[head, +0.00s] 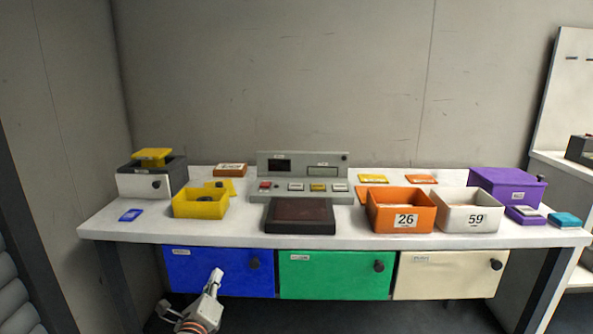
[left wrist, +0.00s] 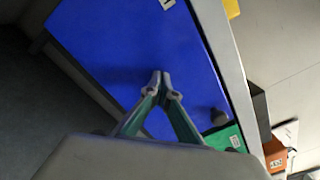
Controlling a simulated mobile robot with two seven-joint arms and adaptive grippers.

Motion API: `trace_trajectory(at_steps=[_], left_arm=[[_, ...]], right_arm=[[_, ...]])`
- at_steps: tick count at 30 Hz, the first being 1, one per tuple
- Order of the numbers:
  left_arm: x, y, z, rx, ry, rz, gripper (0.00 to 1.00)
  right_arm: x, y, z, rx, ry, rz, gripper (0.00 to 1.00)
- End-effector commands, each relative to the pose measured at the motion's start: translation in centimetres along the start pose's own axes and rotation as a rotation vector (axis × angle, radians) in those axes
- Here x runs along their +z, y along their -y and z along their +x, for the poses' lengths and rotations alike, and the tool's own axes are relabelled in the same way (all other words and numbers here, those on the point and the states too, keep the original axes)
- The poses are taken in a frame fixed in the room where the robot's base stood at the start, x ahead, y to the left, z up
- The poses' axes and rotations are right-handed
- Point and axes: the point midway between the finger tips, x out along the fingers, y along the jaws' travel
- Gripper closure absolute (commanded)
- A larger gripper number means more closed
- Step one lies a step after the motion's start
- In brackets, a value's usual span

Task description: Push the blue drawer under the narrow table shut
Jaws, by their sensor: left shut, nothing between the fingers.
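The blue drawer (head: 205,272) is at the left under the narrow table (head: 345,239), with a dark round knob (head: 254,263) near its right end. Its front looks about level with the green drawer beside it; I cannot tell if a small gap is left. My left gripper (head: 217,272) is shut and empty in front of the blue drawer, left of its knob. In the left wrist view, the fingertips (left wrist: 161,74) overlap the blue front (left wrist: 130,40); I cannot tell whether they touch it. My right gripper is not in view.
A green drawer (head: 335,275) and a cream drawer (head: 445,276) sit to the right under the table. On top are a yellow bin (head: 200,207), a grey scanner station (head: 300,185), an orange bin (head: 402,218) and a white bin (head: 468,218). A table leg (head: 117,285) stands at the left.

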Motion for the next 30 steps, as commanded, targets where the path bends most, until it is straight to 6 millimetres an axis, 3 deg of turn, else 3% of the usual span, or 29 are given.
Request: trace_trajectory(at_steps=[1,4,8,30], left_arm=[[-1.5,-1.8,-0.4,0.018,-0.014,0.000,1.00],[-1.6,-1.8,-0.4,0.019,-0.015,0.000,1.00],[-1.5,-1.7,-1.0,0.018,-0.015,0.000,1.00],[-0.6,-0.6,-8.8,0.007,-0.006,0.000,1.00]], right_arm=[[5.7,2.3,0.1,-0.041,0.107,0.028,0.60],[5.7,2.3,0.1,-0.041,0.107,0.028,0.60],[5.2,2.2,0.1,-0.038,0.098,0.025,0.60],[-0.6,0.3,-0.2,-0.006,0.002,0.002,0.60]])
